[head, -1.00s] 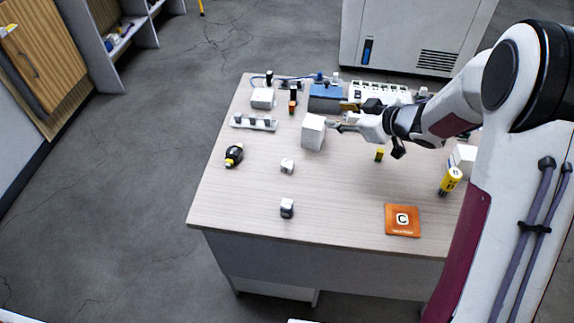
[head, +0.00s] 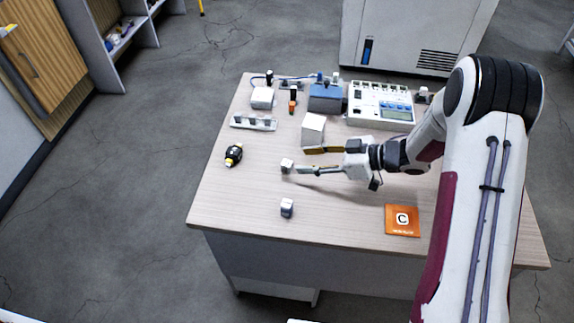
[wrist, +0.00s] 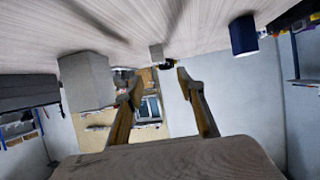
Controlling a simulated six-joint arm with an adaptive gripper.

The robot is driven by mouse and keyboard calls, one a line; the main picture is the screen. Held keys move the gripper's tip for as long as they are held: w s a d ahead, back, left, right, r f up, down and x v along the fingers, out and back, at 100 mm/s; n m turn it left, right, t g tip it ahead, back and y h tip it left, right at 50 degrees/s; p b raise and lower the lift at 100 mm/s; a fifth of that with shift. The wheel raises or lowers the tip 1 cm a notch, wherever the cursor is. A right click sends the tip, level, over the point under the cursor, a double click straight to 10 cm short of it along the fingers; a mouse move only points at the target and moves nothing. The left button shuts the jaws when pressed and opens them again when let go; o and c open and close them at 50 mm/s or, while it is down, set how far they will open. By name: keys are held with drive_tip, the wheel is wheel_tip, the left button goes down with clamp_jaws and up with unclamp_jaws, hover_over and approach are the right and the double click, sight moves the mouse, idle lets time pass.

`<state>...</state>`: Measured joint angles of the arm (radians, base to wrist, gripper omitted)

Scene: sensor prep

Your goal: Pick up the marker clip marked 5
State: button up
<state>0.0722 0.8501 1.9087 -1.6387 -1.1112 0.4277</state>
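I cannot read a 5 on either, so I cannot tell which is the marker clip marked 5. My gripper (head: 303,161) points left, low over the table, with its fingers spread and nothing visible between them. In the wrist view, the open fingers (wrist: 156,80) frame a small grey block (wrist: 156,52) ahead, which looks like the nearer piece. A dark blue block (wrist: 243,35) stands to the right.
A white box (head: 313,128) stands close behind my gripper; it shows at left in the wrist view (wrist: 87,80). An orange card (head: 402,221) is at front right. Devices (head: 381,105) line the back. The front left is clear.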

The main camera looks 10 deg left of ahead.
sight(288, 163)
drive_tip(key=shift+x, duration=1.3)
drive_tip(key=shift+f, duration=0.1)
drive_tip(key=shift+f+x, duration=0.15)
drive_tip(key=shift+x, duration=0.75)
drive_tip(key=shift+f+x, duration=0.2)
drive_tip(key=shift+x, duration=0.7)
drive_tip(key=shift+w+a+f, duration=0.15)
drive_tip(key=shift+a+f, duration=0.2)
drive_tip(key=shift+a, duration=0.15)
drive_tip(key=shift+c, duration=0.3)
drive_tip(key=c, duration=0.9)
